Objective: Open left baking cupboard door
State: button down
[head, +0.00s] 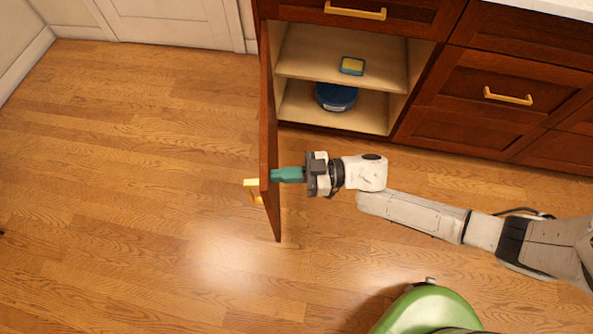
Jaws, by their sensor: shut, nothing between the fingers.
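The cupboard door (268,135) is dark red-brown wood and hinged at the left of its opening. It stands swung out towards me, seen nearly edge-on. Its yellow handle (251,188) is on the outer face, on the left side of the door. The open cupboard (340,82) shows pale shelves inside. My gripper (275,175) has teal fingers that are shut and empty. It is on the inner, right side of the door, with its tips at or very near the inner face; exact contact cannot be told.
A small blue and yellow item (352,66) lies on the upper shelf and a round blue container (336,97) on the lower one. A drawer with a yellow handle (508,96) is to the right. The wooden floor (120,190) left of the door is clear.

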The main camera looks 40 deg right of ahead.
jog(key=shift+w+a, duration=0.1)
jog(key=shift+a, duration=0.05)
jog(key=w+a+m+t+h+b, duration=0.3)
jog(key=w+a+h, duration=0.3)
jog(key=w+a, duration=0.9)
jog(key=shift+w+a+m+t+b, duration=0.4)
jog(key=shift+w+m+t, duration=0.45)
jog(key=shift+w, duration=0.25)
jog(key=shift+s, duration=0.15)
